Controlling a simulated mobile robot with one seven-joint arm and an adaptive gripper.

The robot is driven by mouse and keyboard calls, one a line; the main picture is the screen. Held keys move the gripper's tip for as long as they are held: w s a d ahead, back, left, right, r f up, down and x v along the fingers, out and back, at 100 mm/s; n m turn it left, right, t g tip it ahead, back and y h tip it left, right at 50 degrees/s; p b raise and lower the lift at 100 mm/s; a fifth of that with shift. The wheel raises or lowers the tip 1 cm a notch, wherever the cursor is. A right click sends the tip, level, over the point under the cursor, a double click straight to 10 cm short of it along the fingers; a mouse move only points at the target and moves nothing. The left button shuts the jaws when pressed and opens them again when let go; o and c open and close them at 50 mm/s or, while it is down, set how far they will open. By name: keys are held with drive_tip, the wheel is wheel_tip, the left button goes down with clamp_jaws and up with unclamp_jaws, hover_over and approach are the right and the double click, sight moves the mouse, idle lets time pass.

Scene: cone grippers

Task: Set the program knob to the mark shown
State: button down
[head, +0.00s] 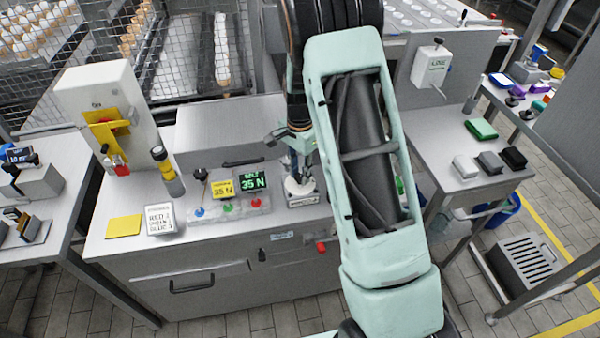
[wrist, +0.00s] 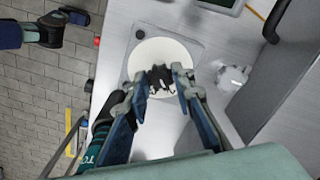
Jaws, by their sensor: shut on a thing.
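The program knob (wrist: 160,77) is a dark knob in the middle of a round white dial (wrist: 177,55) on a grey plate. The dial also shows in the head view (head: 299,189), on the bench right of the display. My gripper (wrist: 163,73) has its two blue-grey fingers on either side of the knob, shut on it. In the head view my gripper (head: 300,168) points down over the dial and partly hides it. The dial's marks and the knob's pointer are too small or hidden to read.
Left of the dial stand a green-lit display (head: 252,182) reading 35 N, a yellow 35 N card (head: 222,187) and a small lever (head: 200,188). A lettered white block (head: 160,219) and yellow pad (head: 124,225) lie farther left. A red button (head: 321,247) is on the bench front.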

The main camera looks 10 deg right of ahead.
sight(300, 176)
idle(0.4)
drive_tip(key=c, duration=1.7)
unclamp_jaws()
drive_tip(key=shift+o, duration=0.2)
wheel_tip(300, 176, up, 12)
